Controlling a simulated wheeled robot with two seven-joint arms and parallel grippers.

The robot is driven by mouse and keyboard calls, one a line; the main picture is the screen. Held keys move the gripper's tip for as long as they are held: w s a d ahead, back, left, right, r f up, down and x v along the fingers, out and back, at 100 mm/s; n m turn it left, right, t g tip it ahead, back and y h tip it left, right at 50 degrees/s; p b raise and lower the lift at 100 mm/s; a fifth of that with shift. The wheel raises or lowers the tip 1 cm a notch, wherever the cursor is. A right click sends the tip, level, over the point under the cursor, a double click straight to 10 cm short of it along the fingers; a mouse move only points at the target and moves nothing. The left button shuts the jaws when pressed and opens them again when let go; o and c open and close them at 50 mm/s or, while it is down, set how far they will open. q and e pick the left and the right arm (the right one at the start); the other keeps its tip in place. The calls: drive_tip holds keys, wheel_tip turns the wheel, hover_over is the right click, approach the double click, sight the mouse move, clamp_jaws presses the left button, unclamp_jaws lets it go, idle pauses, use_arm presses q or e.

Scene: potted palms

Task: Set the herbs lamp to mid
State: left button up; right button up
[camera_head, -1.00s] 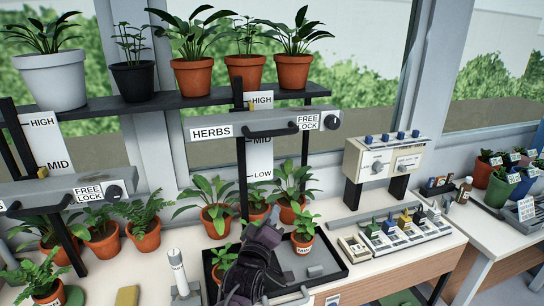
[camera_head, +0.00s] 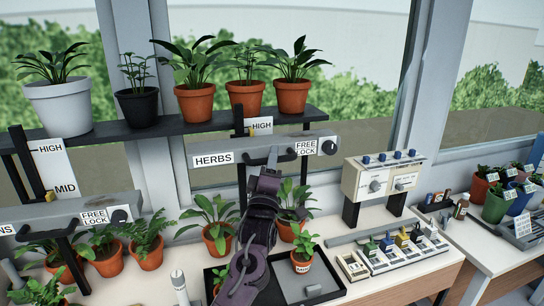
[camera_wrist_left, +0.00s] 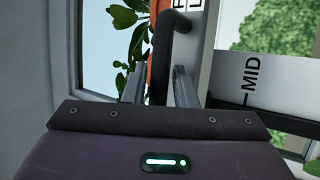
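The herbs lamp is a grey bar with a HERBS label (camera_head: 213,160), set just under the HIGH mark (camera_head: 261,126) of its scale. Its dark handle (camera_head: 285,156) hangs on the front. A FREE/LOCK knob (camera_head: 329,147) is at the right end; its setting is too small to tell. My left gripper (camera_head: 268,168) is raised at the handle. In the left wrist view, the open fingers (camera_wrist_left: 160,88) stand either side of the dark handle (camera_wrist_left: 177,38), with a gap showing. A MID mark (camera_wrist_left: 250,80) shows beside them. My arm hides the lower scale in the head view. My right gripper is out of view.
A shelf (camera_head: 110,131) with several potted plants stands above the bar. Potted herbs, a black tray (camera_head: 335,290) and a control box (camera_head: 380,178) stand below and right. Another lamp bar with its own knob (camera_head: 120,216) is at the left.

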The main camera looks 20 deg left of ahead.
use_arm(q)
clamp_jaws()
wheel_tip(320, 180, down, 12)
drive_tip(key=b, duration=1)
unclamp_jaws()
